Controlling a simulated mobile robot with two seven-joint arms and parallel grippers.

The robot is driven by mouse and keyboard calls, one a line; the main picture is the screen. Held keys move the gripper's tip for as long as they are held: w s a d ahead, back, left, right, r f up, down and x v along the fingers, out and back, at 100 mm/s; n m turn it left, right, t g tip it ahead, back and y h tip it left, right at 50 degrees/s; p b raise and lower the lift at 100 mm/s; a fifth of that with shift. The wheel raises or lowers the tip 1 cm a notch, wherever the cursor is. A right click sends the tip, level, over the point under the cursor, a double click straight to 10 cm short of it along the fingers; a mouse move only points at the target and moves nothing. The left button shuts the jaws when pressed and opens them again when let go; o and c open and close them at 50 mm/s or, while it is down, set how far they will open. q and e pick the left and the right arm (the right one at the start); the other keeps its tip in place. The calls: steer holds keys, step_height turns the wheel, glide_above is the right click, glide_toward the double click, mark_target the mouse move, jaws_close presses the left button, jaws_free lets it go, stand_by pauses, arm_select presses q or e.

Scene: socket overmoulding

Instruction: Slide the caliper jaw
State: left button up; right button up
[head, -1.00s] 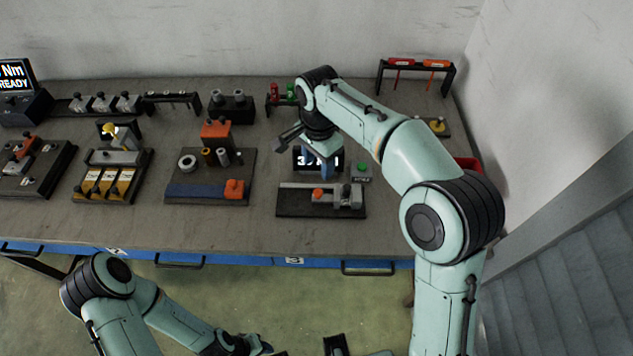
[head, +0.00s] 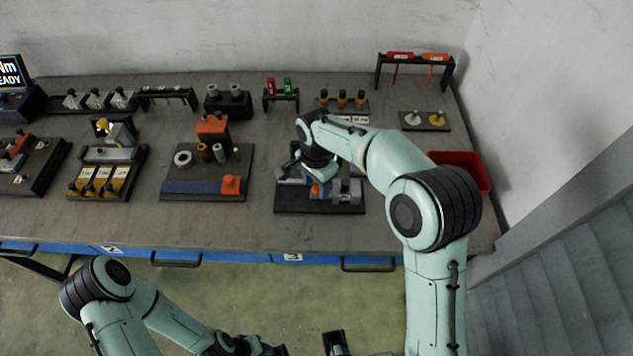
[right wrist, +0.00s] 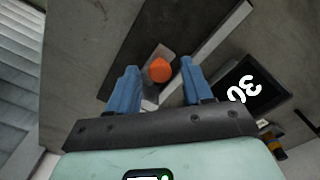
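The caliper station (head: 290,207) is a dark base with a grey rail near the front of the bench. An orange knob (right wrist: 159,70) sits on its sliding jaw in the right wrist view. A grey block (head: 349,188) stands at the station's right end. My right gripper (head: 318,188) is over the station with its blue fingers pointing down. In the right wrist view, the fingers (right wrist: 157,80) are spread, with the knob between them in the picture and a gap on both sides. The knob is mostly hidden in the head view. My left arm shows at the lower left; its fingertips do not show.
A display reading 30 (right wrist: 248,86) stands beside the station, hidden by my arm in the head view. A fixture with an orange block (head: 231,184) is to the left. A red bin (head: 462,170) is at the right. Racks line the back.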

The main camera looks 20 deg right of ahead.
jaws_close()
steer(key=shift+w+a+p, duration=0.3)
steer(key=shift+a+p, duration=0.05)
steer(key=shift+a, duration=0.5)
steer(key=shift+w+a+p, duration=0.25)
steer(key=shift+a+p, duration=0.1)
steer(key=shift+a, duration=0.5)
steer(key=shift+s, duration=0.1)
steer(key=shift+o, duration=1)
jaws_free()
steer(key=shift+a, duration=0.1)
